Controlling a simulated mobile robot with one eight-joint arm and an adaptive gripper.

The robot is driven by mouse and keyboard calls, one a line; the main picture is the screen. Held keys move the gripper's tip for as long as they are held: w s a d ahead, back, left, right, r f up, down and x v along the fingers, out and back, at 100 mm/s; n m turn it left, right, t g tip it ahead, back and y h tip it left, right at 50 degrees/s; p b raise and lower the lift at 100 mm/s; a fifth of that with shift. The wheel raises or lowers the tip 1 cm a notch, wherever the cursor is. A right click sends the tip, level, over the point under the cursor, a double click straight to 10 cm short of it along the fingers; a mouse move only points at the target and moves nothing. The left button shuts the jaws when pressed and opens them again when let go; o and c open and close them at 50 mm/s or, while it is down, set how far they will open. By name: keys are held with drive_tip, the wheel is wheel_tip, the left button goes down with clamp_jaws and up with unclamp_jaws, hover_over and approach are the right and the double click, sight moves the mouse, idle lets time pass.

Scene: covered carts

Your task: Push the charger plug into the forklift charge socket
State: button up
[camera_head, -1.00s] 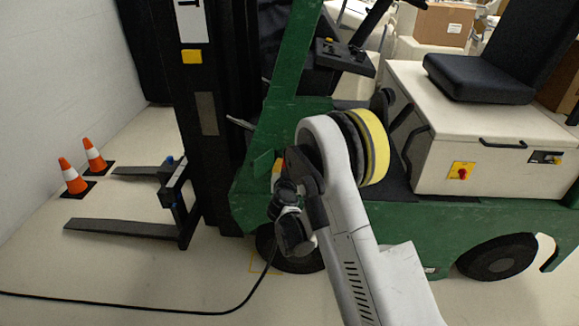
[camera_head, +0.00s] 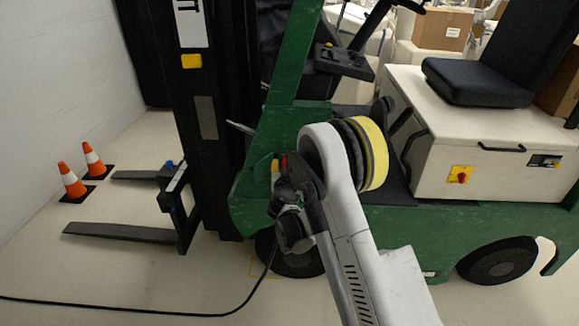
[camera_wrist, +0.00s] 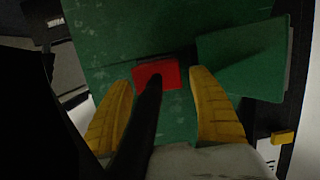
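The charger plug (camera_wrist: 158,74) is a red block with a thick black cable (camera_wrist: 137,130), in the upper middle of the wrist view. It sits against the forklift's green panel (camera_wrist: 180,115); the charge socket is hidden behind it, so I cannot tell how deep it is seated. My gripper (camera_wrist: 161,80) is open, its yellow fingers on either side of the plug, with a gap visible on the right. In the head view my gripper (camera_head: 277,168) is at the green front body, with a bit of red (camera_head: 284,161) beside it.
A green flap (camera_wrist: 240,60) stands right of the plug. The forklift's black mast (camera_head: 208,120) and forks (camera_head: 125,232) are left. Two orange cones (camera_head: 72,180) stand by the wall. The cable (camera_head: 120,308) runs along the floor.

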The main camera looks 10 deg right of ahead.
drive_tip(key=v, duration=1.2)
idle(0.3)
